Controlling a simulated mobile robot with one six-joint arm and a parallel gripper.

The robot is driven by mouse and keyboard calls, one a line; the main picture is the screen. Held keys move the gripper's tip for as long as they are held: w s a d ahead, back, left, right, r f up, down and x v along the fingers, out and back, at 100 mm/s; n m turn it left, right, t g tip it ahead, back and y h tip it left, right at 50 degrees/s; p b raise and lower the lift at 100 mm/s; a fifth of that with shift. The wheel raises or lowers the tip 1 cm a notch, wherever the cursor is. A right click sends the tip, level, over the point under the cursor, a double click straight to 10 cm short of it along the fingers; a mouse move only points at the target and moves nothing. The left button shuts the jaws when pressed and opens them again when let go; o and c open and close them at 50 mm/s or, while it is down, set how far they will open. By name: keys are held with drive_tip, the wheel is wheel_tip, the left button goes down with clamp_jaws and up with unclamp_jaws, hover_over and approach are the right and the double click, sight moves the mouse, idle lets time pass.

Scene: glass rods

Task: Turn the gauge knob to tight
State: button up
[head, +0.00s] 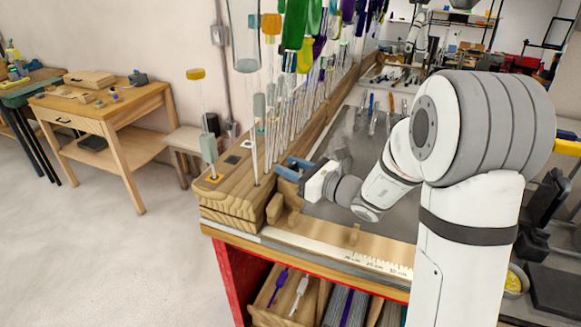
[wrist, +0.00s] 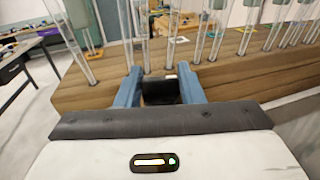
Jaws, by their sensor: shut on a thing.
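My gripper (head: 293,168) reaches the front face of the long wooden rod rack (head: 225,212) from the right. In the wrist view, its two blue fingers (wrist: 159,74) stand on either side of a dark block (wrist: 161,92), which I take to be the gauge knob. The gripper is shut on it. The knob is hidden behind the fingers in the head view. I cannot read any tight mark or tell which way the knob is turned.
Several upright glass rods with coloured ends stand in the rack close to my gripper, some just beyond the fingers. A wooden block (head: 286,202) sits just below the gripper. A ruler strip (head: 378,264) runs along the bench front. A wooden side table (head: 105,110) stands left across open floor.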

drive_tip(key=shift+w+d+n+g+y, duration=0.1)
drive_tip(key=shift+n+g+y, duration=0.6)
drive_tip(key=shift+g, duration=0.4)
drive_tip(key=shift+n+g+y+b, duration=0.3)
drive_tip(key=shift+n+g, duration=0.5)
drive_tip(key=shift+g, duration=0.2)
drive_tip(key=o, duration=0.9)
drive_tip(key=b+v, duration=0.1)
drive_tip(key=v, duration=0.6)
drive_tip(key=shift+s+d+b, duration=0.2)
drive_tip(key=shift+d+b, duration=0.15)
drive_tip(key=shift+b, duration=0.05)
